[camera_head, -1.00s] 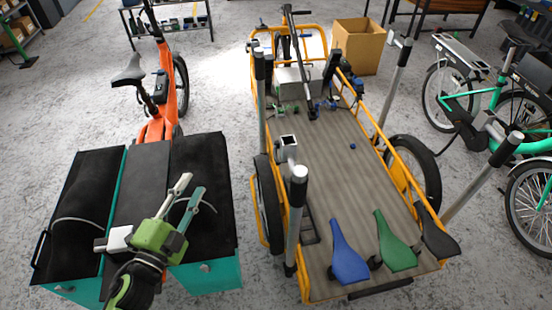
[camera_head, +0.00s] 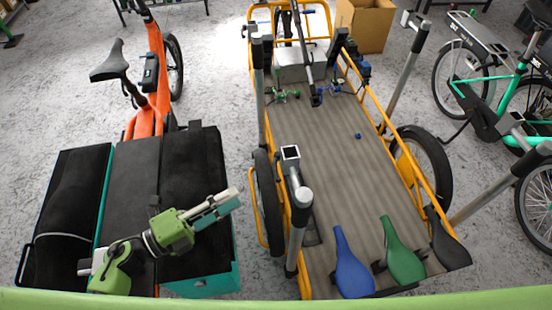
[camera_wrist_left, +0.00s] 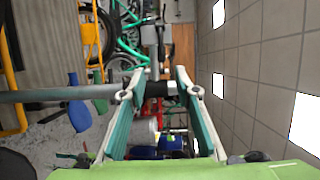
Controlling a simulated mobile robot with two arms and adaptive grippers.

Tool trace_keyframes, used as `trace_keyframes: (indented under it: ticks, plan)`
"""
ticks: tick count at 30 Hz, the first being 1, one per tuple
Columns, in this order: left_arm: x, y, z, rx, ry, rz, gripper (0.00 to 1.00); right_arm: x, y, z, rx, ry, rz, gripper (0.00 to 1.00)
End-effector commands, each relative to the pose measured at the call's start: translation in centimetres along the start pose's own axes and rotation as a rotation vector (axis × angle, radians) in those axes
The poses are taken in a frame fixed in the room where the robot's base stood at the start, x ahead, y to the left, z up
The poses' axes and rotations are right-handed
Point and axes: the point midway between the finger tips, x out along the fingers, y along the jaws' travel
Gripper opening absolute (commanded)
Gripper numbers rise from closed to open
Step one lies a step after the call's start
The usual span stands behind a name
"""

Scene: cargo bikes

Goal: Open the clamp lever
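My left gripper (camera_head: 232,194) points right over the black lid of the cargo box. In the left wrist view its fingers (camera_wrist_left: 164,90) stand apart with nothing held. The near grey post (camera_head: 297,232) of the yellow cargo bike, with a black collar and pale tip, stands to its right, across a gap. In the left wrist view this post (camera_wrist_left: 60,93) lies sideways, its dark top showing between the fingertips. A square metal bracket (camera_head: 291,153) sits just behind the post top. I cannot single out a clamp lever. My right gripper is not in view.
An orange bike (camera_head: 150,95) stands at the left. A cardboard box (camera_head: 365,25) is behind. Green bikes stand at right.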

Motion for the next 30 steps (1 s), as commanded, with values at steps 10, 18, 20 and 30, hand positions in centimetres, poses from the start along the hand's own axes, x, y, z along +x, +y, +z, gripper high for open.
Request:
trace_keyframes:
  ticks: [10, 18, 20, 30]
  plan:
    - [5.6, -0.5, 0.0, -0.002, 0.0, -0.005, 0.29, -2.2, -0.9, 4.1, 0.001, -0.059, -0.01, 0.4]
    - [11.0, -0.4, 0.0, -0.003, 0.0, -0.003, 0.29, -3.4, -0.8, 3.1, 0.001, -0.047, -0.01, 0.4]
    - [11.8, -0.3, 0.0, -0.002, -0.001, -0.003, 0.29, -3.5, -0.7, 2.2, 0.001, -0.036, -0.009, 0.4]
    - [13.7, 0.0, 0.0, -0.001, 0.0, 0.0, 0.29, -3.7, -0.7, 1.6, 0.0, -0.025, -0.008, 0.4]
